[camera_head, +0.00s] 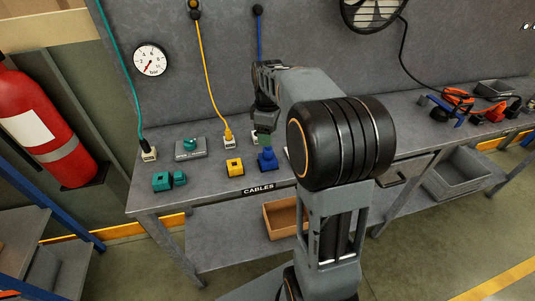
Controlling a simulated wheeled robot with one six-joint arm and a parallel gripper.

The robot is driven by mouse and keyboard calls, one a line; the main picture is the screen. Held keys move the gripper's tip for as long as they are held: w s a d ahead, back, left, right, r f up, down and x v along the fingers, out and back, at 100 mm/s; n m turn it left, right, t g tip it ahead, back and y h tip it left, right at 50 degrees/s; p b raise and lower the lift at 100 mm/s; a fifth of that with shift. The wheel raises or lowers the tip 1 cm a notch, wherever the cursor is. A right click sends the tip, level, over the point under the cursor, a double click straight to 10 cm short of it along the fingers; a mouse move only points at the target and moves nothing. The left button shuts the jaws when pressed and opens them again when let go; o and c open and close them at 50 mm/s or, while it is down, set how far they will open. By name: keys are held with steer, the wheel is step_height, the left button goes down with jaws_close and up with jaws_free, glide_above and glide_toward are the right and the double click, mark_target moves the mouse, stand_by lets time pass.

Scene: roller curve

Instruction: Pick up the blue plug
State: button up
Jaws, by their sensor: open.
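A blue piece (267,159) stands upright at the front edge of the grey workbench, above the CABLES label. It has a wide base and a narrower top, and I cannot tell whether it is the plug, a socket, or both. A blue cable (260,40) hangs from a wall knob and goes down behind my arm; its lower end is hidden. My gripper (264,132) is open and points down, just above and behind the blue piece in the picture. Part of a pale socket with green (257,139) shows beside the fingers. I cannot tell whether the fingers touch anything.
Yellow (206,70) and teal (118,75) cables run down to pale sockets on the workbench (209,182). A yellow block (235,167), teal blocks (162,181) and a grey box with a teal knob (190,145) stand left. Tools and ear defenders lie far right.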

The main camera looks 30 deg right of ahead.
mark_target(267, 151)
steer(key=shift+s+a+f, duration=0.1)
steer(key=shift+f, duration=3.85)
steer(key=c, duration=1)
steer(key=shift+r, duration=0.1)
steer(key=shift+r, duration=0.6)
steer(key=s+a+r+b, duration=0.1)
steer(key=s+a+r, duration=0.6)
steer(key=s+r, duration=0.3)
steer(key=shift+s+a+r, duration=0.25)
steer(key=shift+s+r, duration=0.15)
steer(key=shift+r, duration=0.1)
